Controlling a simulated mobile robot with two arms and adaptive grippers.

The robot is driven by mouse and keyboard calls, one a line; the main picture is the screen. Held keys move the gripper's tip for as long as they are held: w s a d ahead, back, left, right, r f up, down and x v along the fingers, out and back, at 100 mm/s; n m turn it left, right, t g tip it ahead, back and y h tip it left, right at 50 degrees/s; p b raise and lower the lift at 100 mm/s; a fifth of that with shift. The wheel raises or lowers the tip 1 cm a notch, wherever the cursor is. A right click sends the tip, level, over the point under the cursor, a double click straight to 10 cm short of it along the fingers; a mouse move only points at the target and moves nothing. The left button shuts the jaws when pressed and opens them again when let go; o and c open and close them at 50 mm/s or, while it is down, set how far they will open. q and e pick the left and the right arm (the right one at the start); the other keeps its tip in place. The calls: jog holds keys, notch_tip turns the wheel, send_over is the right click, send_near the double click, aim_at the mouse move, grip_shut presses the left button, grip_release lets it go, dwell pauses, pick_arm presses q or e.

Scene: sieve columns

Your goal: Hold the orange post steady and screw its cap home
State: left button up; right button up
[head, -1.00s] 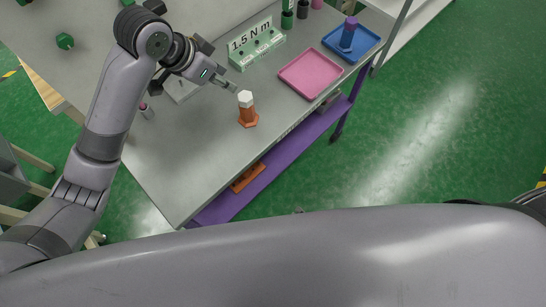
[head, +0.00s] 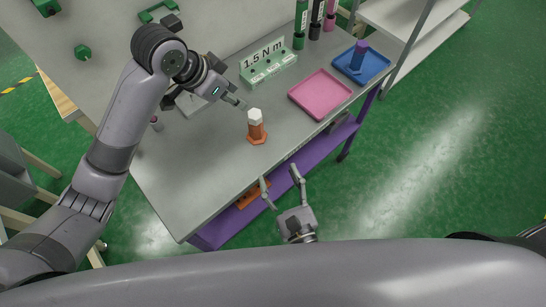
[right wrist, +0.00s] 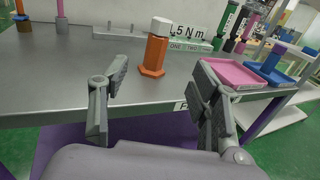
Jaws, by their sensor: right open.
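The orange post (head: 257,132) stands upright on its hexagonal foot near the front edge of the grey bench, with a white cap (head: 254,115) on top. The post (right wrist: 154,55) and cap (right wrist: 161,26) also show in the right wrist view, beyond and between my right fingers. My left gripper (head: 238,101) is just left of the cap, apparently clear of it; its finger gap is too small to judge. My right gripper (head: 279,177) is open and empty, in front of the bench edge with its fingers pointing toward the bench. It also shows large in the right wrist view (right wrist: 162,72).
A pink tray (head: 320,84) and a blue tray (head: 382,62) with a purple-topped post (head: 358,55) lie to the right. A green block marked 1.5 Nm (head: 269,73) stands behind. A purple lower shelf (head: 222,228) runs under the bench.

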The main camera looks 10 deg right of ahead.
aim_at(257, 125)
jog(key=x, duration=1.7)
jog(key=shift+c, duration=0.4)
jog(key=c, duration=1.3)
jog(key=shift+o, duration=0.2)
